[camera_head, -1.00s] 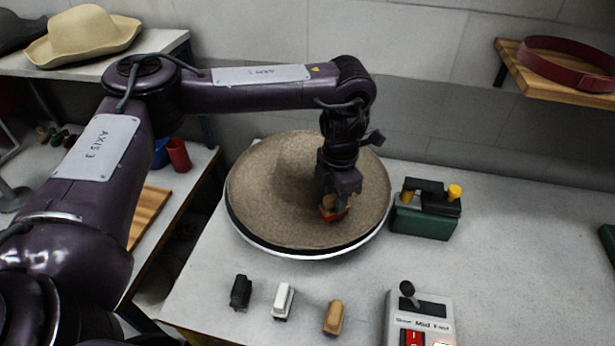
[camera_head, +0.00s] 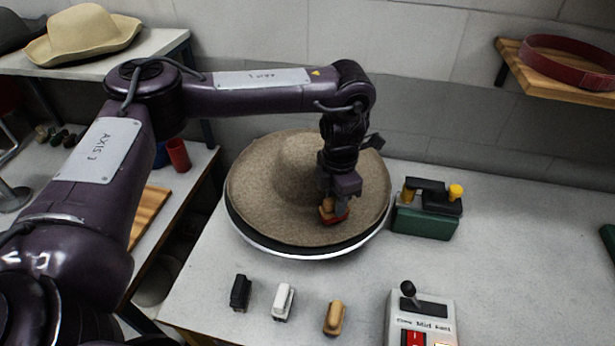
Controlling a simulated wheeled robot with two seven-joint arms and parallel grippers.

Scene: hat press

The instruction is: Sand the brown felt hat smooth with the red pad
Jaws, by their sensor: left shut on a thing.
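The brown felt hat (camera_head: 270,195) lies crown up on a round turntable (camera_head: 262,247) with a pale rim, on the grey bench. My left gripper (camera_head: 335,203) is shut on the red pad (camera_head: 334,217), which has a wooden-coloured grip. The pad is at the right front part of the hat's brim and appears to touch the felt. The gripper hides part of the brim and the crown's right side. My right gripper is not in view.
Black (camera_head: 240,292), white (camera_head: 283,301) and tan (camera_head: 334,317) blocks lie in front of the turntable. A control box (camera_head: 421,318) with a lever stands at front right. A green block (camera_head: 424,222) with black and yellow parts sits right of the hat. The bench's right side is mostly clear.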

